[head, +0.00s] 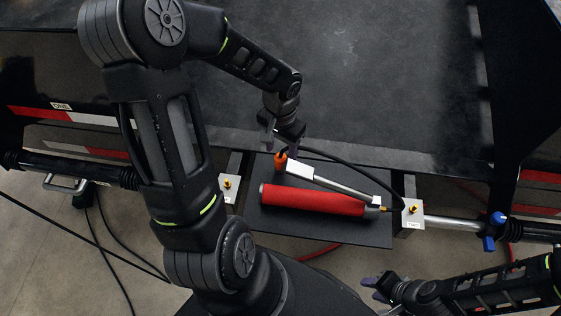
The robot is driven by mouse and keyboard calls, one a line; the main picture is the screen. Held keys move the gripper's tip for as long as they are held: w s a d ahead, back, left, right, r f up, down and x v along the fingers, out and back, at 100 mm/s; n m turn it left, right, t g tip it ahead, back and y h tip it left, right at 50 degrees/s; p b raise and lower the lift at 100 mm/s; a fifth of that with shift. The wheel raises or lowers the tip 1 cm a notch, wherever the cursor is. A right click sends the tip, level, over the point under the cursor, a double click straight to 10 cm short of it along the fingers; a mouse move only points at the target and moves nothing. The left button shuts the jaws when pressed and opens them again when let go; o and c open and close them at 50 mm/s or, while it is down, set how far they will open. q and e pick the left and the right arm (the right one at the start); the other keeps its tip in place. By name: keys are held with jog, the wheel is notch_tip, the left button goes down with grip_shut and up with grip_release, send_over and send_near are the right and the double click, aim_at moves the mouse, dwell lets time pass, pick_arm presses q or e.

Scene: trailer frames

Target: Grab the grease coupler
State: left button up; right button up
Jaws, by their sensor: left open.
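A grease gun with a red barrel (315,200) lies on a dark plate, its metal head at the right end. A silver bar (335,182) lies above it, with an orange piece (281,160) at its upper left end. A black hose (345,163) curves from the gun's right end back to the upper left, near the orange piece. I cannot make out the grease coupler clearly; the hose's left end is partly hidden near my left gripper. My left gripper (281,143) is open, just above the orange piece. My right gripper (376,289) is low right, apart from the gun.
The dark plate (270,222) hangs before the trailer deck's edge. White blocks with brass fittings flank it, at left (228,187) and right (413,215). A blue valve-like part (492,230) is at right. The dark deck (370,80) is clear.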

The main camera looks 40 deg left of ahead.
aim_at(281, 155)
pick_arm(q)
notch_tip(281, 155, down, 5)
jog(key=shift+s+r+b, duration=0.1)
jog(key=shift+b, duration=0.5)
jog(key=shift+c, duration=0.4)
grip_shut()
